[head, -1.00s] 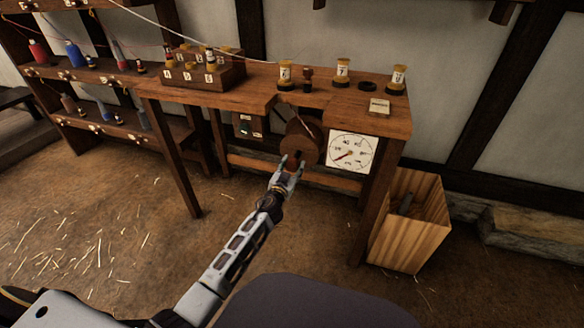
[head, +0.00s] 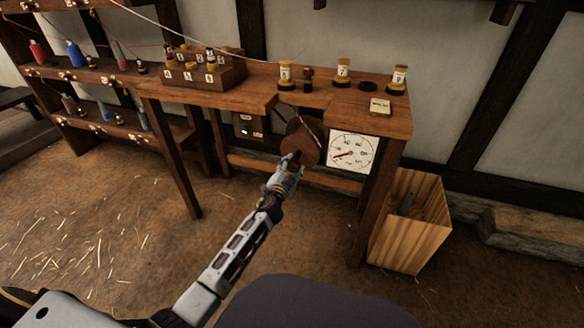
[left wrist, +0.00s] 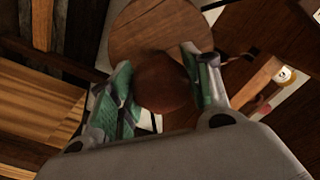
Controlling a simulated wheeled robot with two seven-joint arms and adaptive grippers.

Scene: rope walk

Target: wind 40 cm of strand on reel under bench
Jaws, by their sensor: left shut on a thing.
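The reel (head: 305,141) is a brown wooden disc under the front edge of the bench (head: 370,115), with a pale strand over its upper right. In the left wrist view the reel (left wrist: 160,35) fills the upper middle. My left gripper (head: 290,165) is at the reel's face, shut on a round brown knob (left wrist: 160,88) between its green-padded fingers. A white dial (head: 352,153) with a red hand hangs under the bench, right of the reel; its markings are too small to read surely. My right gripper is not in view.
A wooden bin (head: 409,222) stands on the floor right of the bench. Several small spools and a labelled block (head: 203,72) stand on the bench top. A shelf with coloured spools (head: 75,52) is at the left. The floor in front is open.

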